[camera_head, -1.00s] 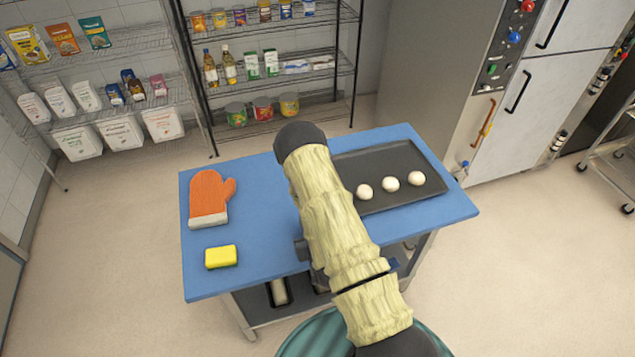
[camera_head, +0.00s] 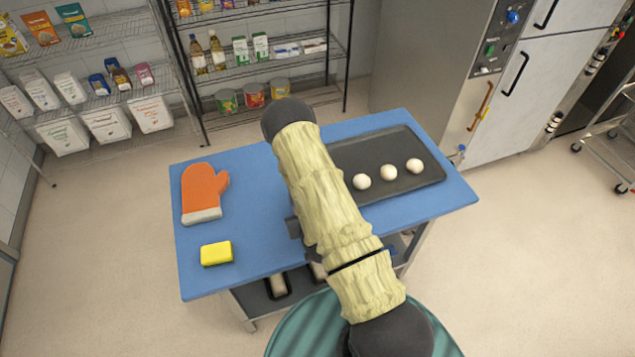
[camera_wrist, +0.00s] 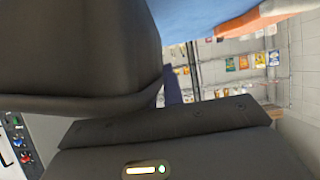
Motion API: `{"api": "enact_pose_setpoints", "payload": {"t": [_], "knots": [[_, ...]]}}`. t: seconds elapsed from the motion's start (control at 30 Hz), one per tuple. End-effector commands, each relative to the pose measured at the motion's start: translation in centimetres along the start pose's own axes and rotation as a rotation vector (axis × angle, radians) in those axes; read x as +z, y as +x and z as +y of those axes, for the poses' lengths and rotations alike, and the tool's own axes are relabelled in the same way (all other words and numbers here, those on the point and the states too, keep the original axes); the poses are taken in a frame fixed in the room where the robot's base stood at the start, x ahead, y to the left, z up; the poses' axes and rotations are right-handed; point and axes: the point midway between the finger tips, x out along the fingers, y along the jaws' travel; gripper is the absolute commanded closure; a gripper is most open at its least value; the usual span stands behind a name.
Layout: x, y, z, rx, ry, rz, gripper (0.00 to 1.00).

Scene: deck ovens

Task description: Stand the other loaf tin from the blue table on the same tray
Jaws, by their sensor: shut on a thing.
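A dark loaf tin (camera_wrist: 80,45) fills the upper left of the wrist view, very close, with its rim running along its lower edge. My gripper (camera_wrist: 165,125) is shut on this tin; the fingertips are not clearly seen. In the head view my arm hides the gripper and the held tin. The blue table (camera_head: 255,245) stands in front of me. A dark tray (camera_head: 405,148) lies on its right half with three white dough balls in a row. Below the tabletop, a dark tin with pale contents (camera_head: 278,286) shows in part, with another partly hidden beside it.
An orange oven mitt (camera_head: 204,190) and a yellow sponge (camera_head: 216,253) lie on the table's left. Wire shelves (camera_head: 270,65) with goods stand behind. The deck oven (camera_head: 530,95) is at the right, with a rack trolley (camera_head: 605,150) beyond. Floor around the table is clear.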

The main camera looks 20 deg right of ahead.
Motion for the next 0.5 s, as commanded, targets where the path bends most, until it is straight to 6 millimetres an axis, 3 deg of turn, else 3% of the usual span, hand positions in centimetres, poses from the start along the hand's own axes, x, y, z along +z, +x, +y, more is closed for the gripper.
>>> {"api": "enact_pose_setpoints", "payload": {"t": [0.17, 0.5], "knots": [[-1.3, 3.3, -0.9, -0.047, -0.054, 0.015, 1.0], [-6.5, 8.4, -2.0, -0.183, -0.197, 0.027, 1.0]]}}
